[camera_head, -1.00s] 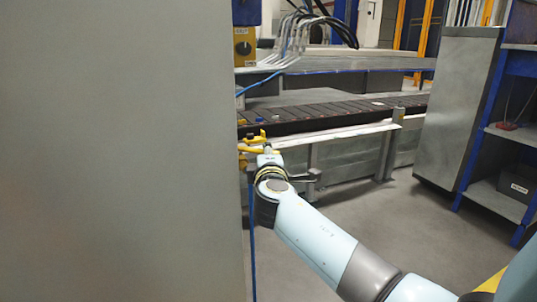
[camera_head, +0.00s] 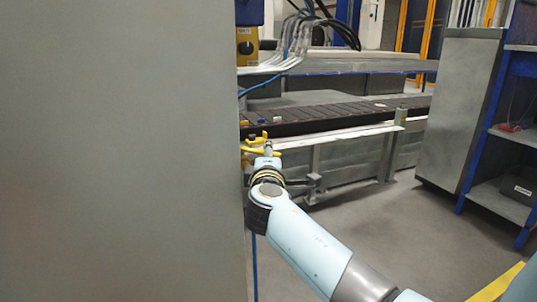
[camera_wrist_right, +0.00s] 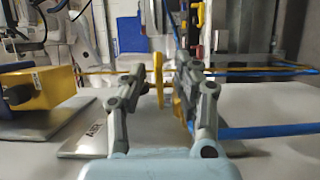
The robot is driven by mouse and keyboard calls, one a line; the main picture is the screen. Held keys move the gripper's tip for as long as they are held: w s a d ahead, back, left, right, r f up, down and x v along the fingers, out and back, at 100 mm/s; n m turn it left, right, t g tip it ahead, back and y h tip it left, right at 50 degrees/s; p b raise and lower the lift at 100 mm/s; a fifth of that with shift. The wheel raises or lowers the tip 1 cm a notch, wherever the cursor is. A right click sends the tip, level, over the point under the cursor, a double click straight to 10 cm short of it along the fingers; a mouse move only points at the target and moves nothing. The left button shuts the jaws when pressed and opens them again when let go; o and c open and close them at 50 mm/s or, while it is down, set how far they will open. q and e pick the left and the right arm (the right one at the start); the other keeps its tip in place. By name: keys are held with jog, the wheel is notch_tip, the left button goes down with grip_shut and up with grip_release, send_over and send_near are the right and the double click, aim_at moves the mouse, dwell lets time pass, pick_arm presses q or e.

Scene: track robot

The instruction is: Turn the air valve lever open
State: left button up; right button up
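The yellow air valve lever (camera_head: 262,151) shows beside the edge of the large grey panel in the head view. In the right wrist view, an upright yellow piece (camera_wrist_right: 158,75), which looks like the lever, stands between the two fingers of my right gripper (camera_wrist_right: 161,45). The fingers are apart, with gaps on both sides of it. Another yellow part (camera_wrist_right: 178,104) is partly hidden by the right-hand finger. In the head view my right gripper (camera_head: 268,150) reaches the lever from the front, and its fingertips are hard to make out. My left gripper is not in view.
The grey panel (camera_head: 120,150) fills the left of the head view, close to my right wrist. A conveyor (camera_head: 320,116) runs behind. A blue hose (camera_wrist_right: 265,130) and a yellow box (camera_wrist_right: 40,90) flank the gripper. Open floor (camera_head: 375,225) lies to the right.

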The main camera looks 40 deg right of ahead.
jog(key=v, duration=0.6)
jog(key=shift+s+a, duration=0.15)
jog(key=shift+a, duration=0.05)
